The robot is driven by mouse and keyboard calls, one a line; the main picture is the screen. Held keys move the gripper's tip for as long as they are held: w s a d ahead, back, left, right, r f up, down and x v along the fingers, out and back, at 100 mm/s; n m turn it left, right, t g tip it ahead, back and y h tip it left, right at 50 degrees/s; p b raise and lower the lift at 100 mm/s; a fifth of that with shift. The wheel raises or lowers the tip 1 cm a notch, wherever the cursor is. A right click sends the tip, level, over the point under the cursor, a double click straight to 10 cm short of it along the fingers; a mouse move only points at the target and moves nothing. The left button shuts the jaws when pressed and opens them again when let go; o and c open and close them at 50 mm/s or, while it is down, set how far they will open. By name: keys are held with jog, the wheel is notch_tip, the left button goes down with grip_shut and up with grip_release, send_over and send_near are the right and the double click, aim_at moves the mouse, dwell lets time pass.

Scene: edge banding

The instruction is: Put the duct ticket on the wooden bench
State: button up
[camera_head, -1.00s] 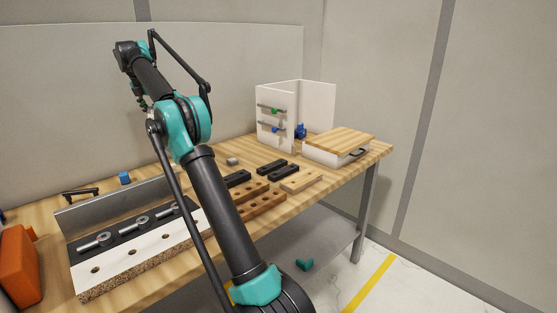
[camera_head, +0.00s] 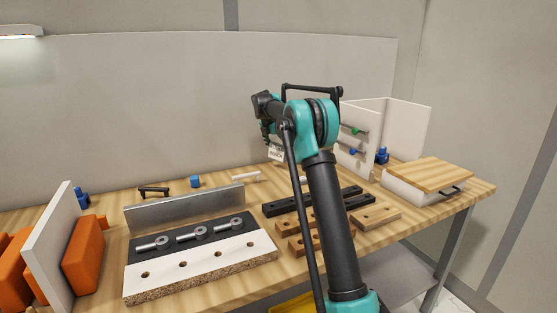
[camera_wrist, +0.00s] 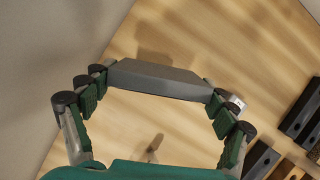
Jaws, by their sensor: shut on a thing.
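My gripper (camera_wrist: 160,86) is shut on a flat grey piece (camera_wrist: 160,78), which spans the gap between its two fingers. My arm hides part of the bench.
Dark bars (camera_head: 283,207) and drilled wooden blocks (camera_head: 375,216) lie right of centre. A drilled white board (camera_head: 205,262) is at the front left. Orange blocks (camera_head: 84,255) stand far left. A white box with wooden lid (camera_head: 430,172) is at the right end.

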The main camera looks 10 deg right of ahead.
aim_at(278, 158)
jog(key=shift+a+f, duration=0.1)
jog(key=shift+f, duration=2.45)
jog(key=shift+f, duration=0.1)
jog(key=o, duration=0.7)
jog(key=v, duration=1.2)
